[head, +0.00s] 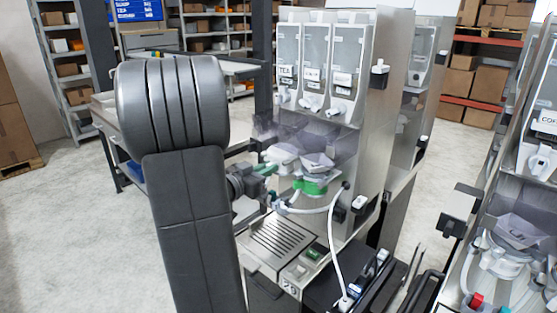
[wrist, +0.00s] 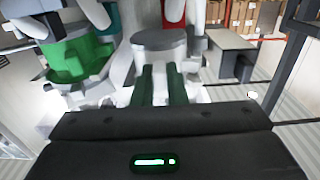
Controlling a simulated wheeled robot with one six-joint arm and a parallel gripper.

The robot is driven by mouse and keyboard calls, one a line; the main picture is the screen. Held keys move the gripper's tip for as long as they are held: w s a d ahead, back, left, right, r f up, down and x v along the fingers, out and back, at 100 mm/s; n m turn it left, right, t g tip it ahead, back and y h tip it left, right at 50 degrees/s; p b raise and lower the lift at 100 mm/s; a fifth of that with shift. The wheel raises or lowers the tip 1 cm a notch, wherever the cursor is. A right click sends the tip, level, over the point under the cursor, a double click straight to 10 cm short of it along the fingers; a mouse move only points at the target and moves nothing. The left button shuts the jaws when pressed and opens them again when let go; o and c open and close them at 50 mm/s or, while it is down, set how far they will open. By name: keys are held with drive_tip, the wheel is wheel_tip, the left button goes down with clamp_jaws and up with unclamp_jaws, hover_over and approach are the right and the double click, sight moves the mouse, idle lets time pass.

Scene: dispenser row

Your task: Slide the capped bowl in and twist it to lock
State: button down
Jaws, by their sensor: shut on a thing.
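My gripper (head: 272,168) is in front of the dispenser, left of its outlets, with its green fingers on a pale bowl (head: 283,155). In the wrist view the two green fingers (wrist: 161,84) close on the white capped bowl, whose grey round cap (wrist: 160,39) faces up. A green collar (head: 312,187) sits on the dispenser, right of the held bowl. It also shows in the wrist view (wrist: 68,60), at the left and apart from the bowl. The bowl's far side is hidden.
A white hose (head: 336,240) hangs from the collar area to the machine's base. A slotted drip tray (head: 275,238) lies below. Canisters (head: 313,62) stand above. Another dispenser (head: 500,230) stands at the right. A red part (wrist: 174,11) shows behind the bowl in the wrist view.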

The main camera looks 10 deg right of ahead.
drive_tip(key=shift+w, duration=0.1)
idle(0.3)
drive_tip(key=shift+w+a+m+g+h+p, duration=0.2)
drive_tip(key=shift+w+m+g+h+p, duration=0.2)
drive_tip(key=shift+m+g+h+p, duration=0.5)
drive_tip(key=shift+g, duration=0.3)
drive_tip(key=shift+w+a+r+m+g+p, duration=0.15)
drive_tip(key=shift+w+m+g+p, duration=0.3)
drive_tip(key=shift+g+p, duration=0.35)
drive_tip(key=shift+m+g+h, duration=0.3)
drive_tip(key=shift+m+g, duration=0.15)
drive_tip(key=shift+g, duration=0.15)
drive_tip(key=shift+w+a+m+g+h+p, duration=0.15)
drive_tip(key=shift+w+m+g+p, duration=0.15)
drive_tip(key=shift+m+g+p, duration=0.3)
drive_tip(key=shift+w+d+m+g+h+p, duration=0.15)
drive_tip(key=shift+w+m+g+p, duration=0.15)
drive_tip(key=shift+g, duration=0.5)
drive_tip(key=shift+a+g, duration=0.1)
drive_tip(key=shift+g, duration=0.2)
